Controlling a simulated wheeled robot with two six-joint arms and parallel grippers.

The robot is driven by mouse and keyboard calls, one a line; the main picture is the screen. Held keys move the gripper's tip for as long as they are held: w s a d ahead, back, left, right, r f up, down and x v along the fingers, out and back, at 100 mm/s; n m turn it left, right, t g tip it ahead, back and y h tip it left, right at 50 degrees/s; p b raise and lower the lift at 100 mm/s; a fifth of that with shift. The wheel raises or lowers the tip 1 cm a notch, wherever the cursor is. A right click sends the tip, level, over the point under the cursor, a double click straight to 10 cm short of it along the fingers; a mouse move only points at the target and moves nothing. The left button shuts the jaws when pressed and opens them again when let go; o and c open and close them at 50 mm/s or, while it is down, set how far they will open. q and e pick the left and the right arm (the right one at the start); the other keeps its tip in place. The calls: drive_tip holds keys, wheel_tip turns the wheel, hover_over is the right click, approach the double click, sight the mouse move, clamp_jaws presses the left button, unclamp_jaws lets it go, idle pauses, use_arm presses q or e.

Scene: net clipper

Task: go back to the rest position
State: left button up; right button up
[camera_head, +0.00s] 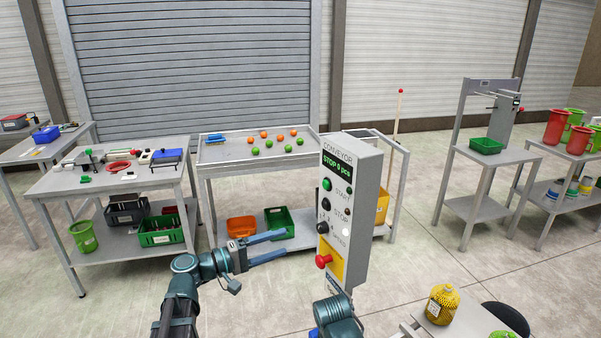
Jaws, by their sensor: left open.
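My left gripper (286,243) is in the middle of the head view, its arm rising from the bottom left. Its two blue-grey fingers are spread apart and point right, with nothing between them. They are left of the conveyor control box (364,205) and appear apart from it. A teal part of my right arm shows at the bottom, below the box. My right gripper cannot be made out.
The grey control box reads "STOP 0 pcs" and has a red knob (323,260). Behind stands a table (225,153) with orange and green balls. A cluttered workbench (60,185) is at left. A yellow jar (442,304) stands at lower right. Floor between the tables is open.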

sight(318, 229)
use_arm(q)
drive_tip(key=x, duration=1.1)
drive_tip(key=shift+w+d+r, duration=0.1)
drive_tip(key=shift+w+d, duration=0.05)
drive_tip(key=shift+d, duration=0.05)
drive_tip(key=v, duration=1.4)
drive_tip(key=x, duration=1.3)
drive_tip(key=shift+w+d, duration=0.3)
drive_tip(key=shift+d, duration=0.15)
drive_tip(key=n, duration=0.3)
drive_tip(key=shift+a+n, duration=0.1)
drive_tip(key=shift+n, duration=0.2)
drive_tip(key=n, duration=0.4)
drive_tip(key=shift+r, duration=0.1)
drive_tip(key=n, duration=0.6)
drive_tip(key=shift+n, duration=0.4)
